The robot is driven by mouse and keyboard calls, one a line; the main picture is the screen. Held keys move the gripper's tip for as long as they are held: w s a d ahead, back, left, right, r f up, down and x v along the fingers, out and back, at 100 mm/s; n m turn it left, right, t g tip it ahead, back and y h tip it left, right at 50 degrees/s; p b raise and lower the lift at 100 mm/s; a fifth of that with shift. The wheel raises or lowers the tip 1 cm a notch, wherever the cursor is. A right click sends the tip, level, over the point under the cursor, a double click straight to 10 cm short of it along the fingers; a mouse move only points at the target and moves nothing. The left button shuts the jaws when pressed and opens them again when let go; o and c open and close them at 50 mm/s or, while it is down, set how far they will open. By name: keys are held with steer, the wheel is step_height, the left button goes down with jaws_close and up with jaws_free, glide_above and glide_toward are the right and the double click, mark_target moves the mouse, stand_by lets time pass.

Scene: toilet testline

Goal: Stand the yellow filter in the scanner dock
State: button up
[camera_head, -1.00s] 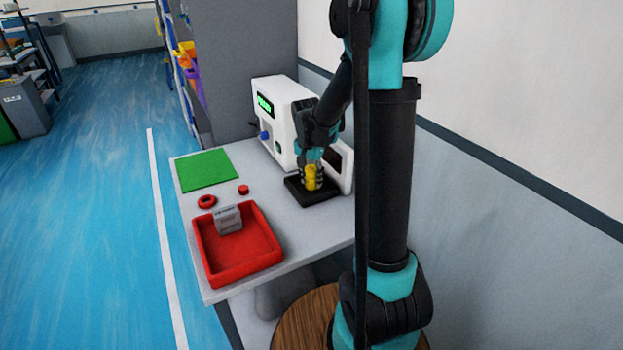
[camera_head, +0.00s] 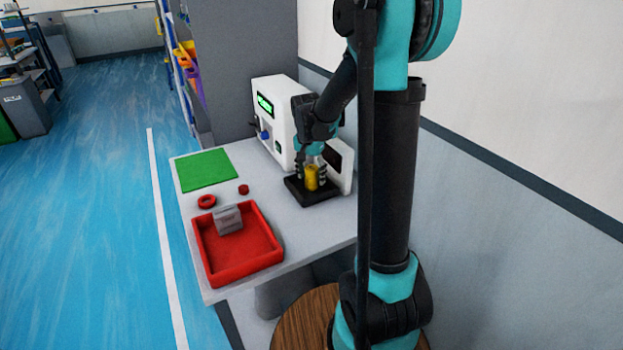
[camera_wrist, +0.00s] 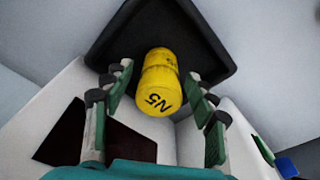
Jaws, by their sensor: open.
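The yellow filter (camera_head: 311,178) stands upright on the black dock (camera_head: 328,191) in front of the white scanner. In the wrist view the filter (camera_wrist: 160,82) shows dark "N5" lettering on its end, and the dock (camera_wrist: 213,47) spreads out around its far end. My gripper (camera_head: 312,170) is above the dock with its fingers on both sides of the filter. In the wrist view my gripper (camera_wrist: 157,95) is open, with a gap between each green-padded finger and the filter. The exact seating of the filter's base is hard to tell.
The white scanner (camera_head: 283,108) with a green display stands right behind the dock. A red tray (camera_head: 272,262) holding a grey box (camera_head: 228,219) is at the table's front. Two red rings (camera_head: 207,201) and a green mat (camera_head: 206,169) lie to the left.

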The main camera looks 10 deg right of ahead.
steer(key=r, duration=0.7)
steer(key=s+r, duration=0.1)
steer(key=r, duration=0.2)
steer(key=shift+a+r, duration=0.3)
steer(key=shift+a, duration=0.1)
stand_by(1.3)
